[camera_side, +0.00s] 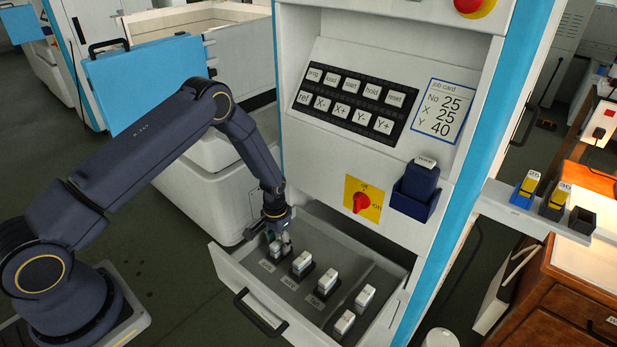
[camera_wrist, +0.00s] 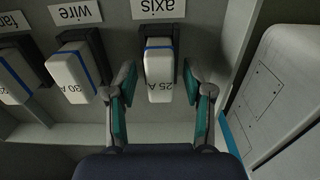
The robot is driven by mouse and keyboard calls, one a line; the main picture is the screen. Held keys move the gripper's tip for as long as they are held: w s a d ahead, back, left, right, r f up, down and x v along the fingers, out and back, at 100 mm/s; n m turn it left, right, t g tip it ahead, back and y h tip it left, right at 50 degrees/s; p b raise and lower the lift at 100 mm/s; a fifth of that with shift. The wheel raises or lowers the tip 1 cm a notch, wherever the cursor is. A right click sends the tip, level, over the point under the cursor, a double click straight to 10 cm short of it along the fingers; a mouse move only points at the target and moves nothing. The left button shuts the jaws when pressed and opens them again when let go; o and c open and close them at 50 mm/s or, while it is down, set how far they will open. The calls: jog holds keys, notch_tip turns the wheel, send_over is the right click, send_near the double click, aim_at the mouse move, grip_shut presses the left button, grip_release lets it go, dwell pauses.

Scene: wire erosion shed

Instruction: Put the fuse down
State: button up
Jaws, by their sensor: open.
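A white fuse with a blue band, marked 25 A (camera_wrist: 160,72), sits in the dark holder (camera_wrist: 178,68) labelled "axis", as the wrist view shows. It also shows at the near left of the open drawer in the side view (camera_side: 275,249). My gripper (camera_wrist: 163,84) is open, with one green-padded finger on each side of this fuse and a gap visible to each. In the side view my gripper (camera_side: 281,238) is low over the drawer at that holder. The fuse's lower part is hidden in the holder.
A 30 A fuse (camera_wrist: 73,70) sits in the neighbouring "wire" holder, and another fuse (camera_side: 322,280) in the third holder. Two more fuses (camera_side: 364,297) (camera_side: 345,322) are in the drawer's right part. The drawer wall (camera_side: 240,291) and cabinet front are close by.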

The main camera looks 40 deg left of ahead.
notch_tip(320, 180, up, 17)
notch_tip(320, 180, up, 9)
jog(key=t, duration=0.1)
send_over(279, 239)
jog(key=s, duration=0.2)
jog(key=s+d+r+t, duration=0.3)
jog(key=s+r, duration=1)
jog(key=r, duration=0.2)
jog(key=s+r+t, duration=0.1)
jog(key=s+r, duration=0.1)
jog(key=s, duration=0.8)
jog(key=shift+d, duration=0.4)
jog(key=o, duration=0.3)
jog(key=shift+s+t, duration=0.3)
jog(key=shift+s, duration=0.05)
jog(key=o, duration=0.4)
